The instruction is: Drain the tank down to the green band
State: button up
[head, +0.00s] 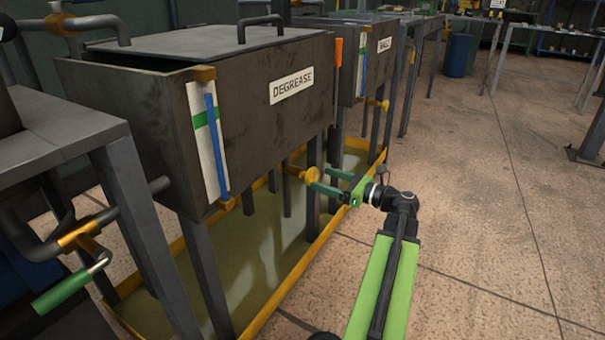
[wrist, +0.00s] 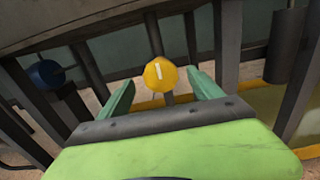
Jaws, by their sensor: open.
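The dark tank labelled DEGREASE (head: 235,110) stands on legs at the left. Its white gauge board (head: 197,105) carries a green band (head: 203,118) and a blue column (head: 215,150). The top of the blue is above the green band. A yellow valve knob (head: 312,174) sticks out low beneath the tank's right end. It also shows in the wrist view (wrist: 161,74), with a near-upright white mark on its face. My gripper (head: 322,178) is open, its teal fingers to either side of the knob. Whether they touch it cannot be told.
A yellow-rimmed tray (head: 272,318) with murky liquid lies under the tanks. A second tank (head: 385,35) with its own gauge and yellow valve (head: 380,104) stands behind. A green-handled lever (head: 70,290) is at lower left. The floor (head: 470,200) at right is clear.

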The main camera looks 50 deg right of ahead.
aim_at(304, 173)
jog(key=x, duration=0.8)
jog(key=shift+d, duration=0.1)
jog(key=shift+c, duration=0.3)
jog(key=c, duration=1.2)
jog(key=shift+s, duration=0.1)
